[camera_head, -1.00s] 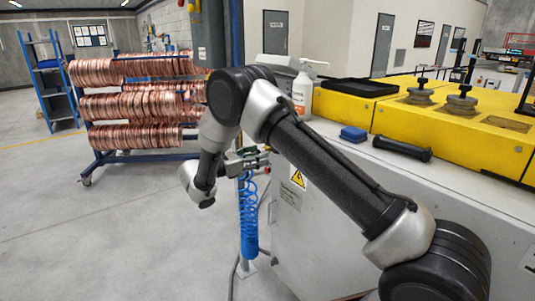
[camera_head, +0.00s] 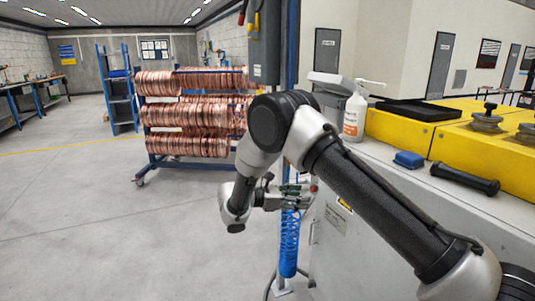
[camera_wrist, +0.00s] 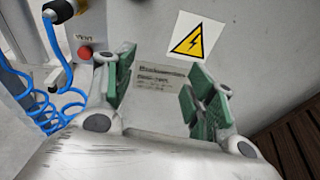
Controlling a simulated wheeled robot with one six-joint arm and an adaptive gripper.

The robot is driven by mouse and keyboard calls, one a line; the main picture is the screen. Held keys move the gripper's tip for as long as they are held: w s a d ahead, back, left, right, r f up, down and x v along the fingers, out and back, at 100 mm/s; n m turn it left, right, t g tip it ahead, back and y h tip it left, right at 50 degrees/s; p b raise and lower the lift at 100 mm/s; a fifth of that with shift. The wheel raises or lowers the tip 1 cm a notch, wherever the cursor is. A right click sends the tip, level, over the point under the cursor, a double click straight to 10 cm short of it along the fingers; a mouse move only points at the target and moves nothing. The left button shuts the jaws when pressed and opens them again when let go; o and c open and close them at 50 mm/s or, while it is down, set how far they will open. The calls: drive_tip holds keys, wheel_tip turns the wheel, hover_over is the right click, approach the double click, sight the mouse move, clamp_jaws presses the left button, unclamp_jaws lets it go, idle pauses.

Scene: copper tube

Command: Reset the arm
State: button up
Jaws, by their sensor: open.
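My arm reaches from the lower right of the head view, bent at a raised elbow, with its wrist hanging left of the grey cabinet (camera_head: 360,245). My gripper (camera_head: 305,196) points right, toward the cabinet side, partly behind my arm. In the wrist view my gripper (camera_wrist: 155,95) is open, its green finger pads wide apart with nothing between them. Behind the pads is the cabinet's grey face with a printed label (camera_wrist: 160,77) and a yellow warning sign (camera_wrist: 194,38). The gap between the fingertips and the cabinet is hard to judge.
A blue coiled hose (camera_head: 289,245) hangs just below my gripper. A rack of copper coils (camera_head: 190,115) stands behind at the left. A soap bottle (camera_head: 355,113), a blue block (camera_head: 408,160) and a black cylinder (camera_head: 465,179) are on the cabinet top. The left floor is clear.

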drive_tip(key=s+d+r+m+y, duration=0.5)
drive_tip(key=s+d+r+m, duration=0.2)
drive_tip(key=s, duration=0.5)
drive_tip(key=s+d+r+m+y, duration=0.5)
drive_tip(key=s+d+r+m, duration=0.2)
drive_tip(key=s, duration=0.6)
drive_tip(key=s+d+r+m+y, duration=0.5)
drive_tip(key=s+d+r, duration=0.4)
drive_tip(key=s, duration=0.3)
drive_tip(key=shift+s+r+m, duration=0.15)
drive_tip(key=shift+s+m, duration=0.05)
drive_tip(key=shift+m, duration=0.7)
drive_tip(key=shift+c, duration=0.4)
